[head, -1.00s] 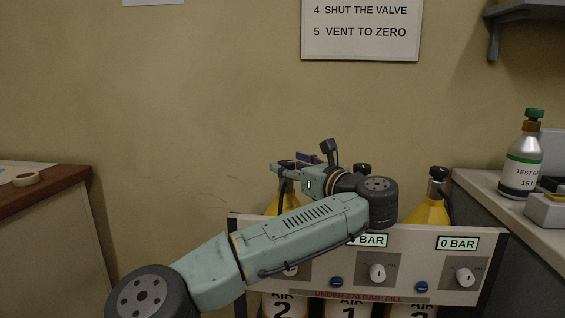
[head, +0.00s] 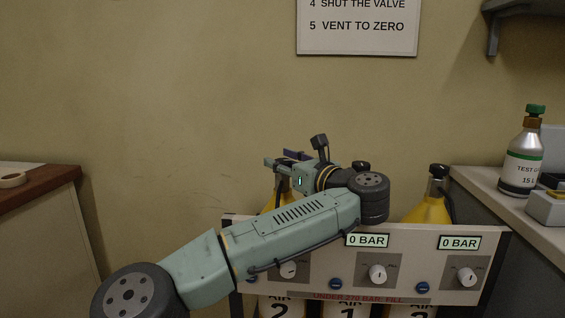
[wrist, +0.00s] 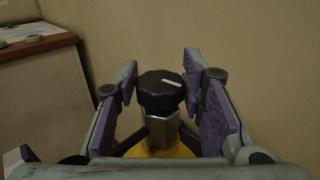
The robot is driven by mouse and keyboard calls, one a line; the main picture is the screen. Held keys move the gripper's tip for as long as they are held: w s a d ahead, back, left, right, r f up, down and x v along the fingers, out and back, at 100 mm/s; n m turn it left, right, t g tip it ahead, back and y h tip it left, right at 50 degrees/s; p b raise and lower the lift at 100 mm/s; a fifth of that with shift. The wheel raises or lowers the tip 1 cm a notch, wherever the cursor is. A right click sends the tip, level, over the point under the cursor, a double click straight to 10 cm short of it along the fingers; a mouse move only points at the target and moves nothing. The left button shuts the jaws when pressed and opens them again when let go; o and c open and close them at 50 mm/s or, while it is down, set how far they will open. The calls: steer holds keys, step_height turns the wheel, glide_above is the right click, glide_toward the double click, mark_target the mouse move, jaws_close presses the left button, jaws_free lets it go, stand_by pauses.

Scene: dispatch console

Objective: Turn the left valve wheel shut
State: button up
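The left valve wheel is a black lobed knob (wrist: 160,88) with a white mark, on a metal neck above a yellow cylinder (wrist: 158,153). In the wrist view my gripper (wrist: 161,82) is open, with its purple pads on either side of the wheel. A gap shows on each side, so the pads appear apart from it. In the head view my gripper (head: 283,160) is over the left yellow cylinder (head: 278,200), and the wheel there is mostly hidden by the gripper.
A white panel (head: 415,265) with knobs and 0 BAR displays (head: 367,240) stands before the cylinders. The right cylinder (head: 430,210) has its own valve. A counter with a test gas bottle (head: 522,152) is at right, another counter (head: 40,190) at left. Wall behind.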

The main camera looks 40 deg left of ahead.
steer(key=c, duration=0.7)
